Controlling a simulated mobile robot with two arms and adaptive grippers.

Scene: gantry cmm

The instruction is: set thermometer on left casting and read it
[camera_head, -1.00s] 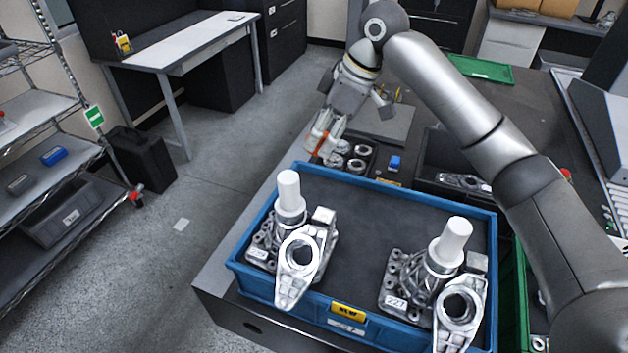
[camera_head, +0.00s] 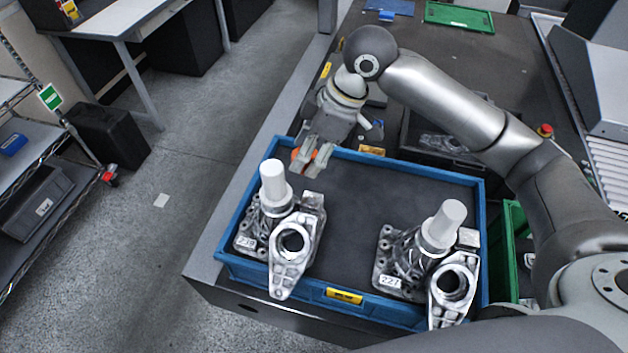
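The left casting (camera_head: 292,243) is a silver metal part with a white cylinder standing on it, at the left end of the blue tote (camera_head: 408,169). A similar right casting (camera_head: 453,284), labelled 227, is at the right end. My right gripper (camera_head: 306,168) comes in from the right and points down over the tote's far left rim, behind the left casting. A small orange-red thing (camera_head: 303,155), which looks like the thermometer, is between its fingers, mostly hidden by them. Its display cannot be seen. My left gripper is not in view.
A dark open bin (camera_head: 407,135) stands behind the tote, and a green bin (camera_head: 511,250) is at its right. A green tray (camera_head: 460,16) lies at the far end of the table. The middle of the tote is clear.

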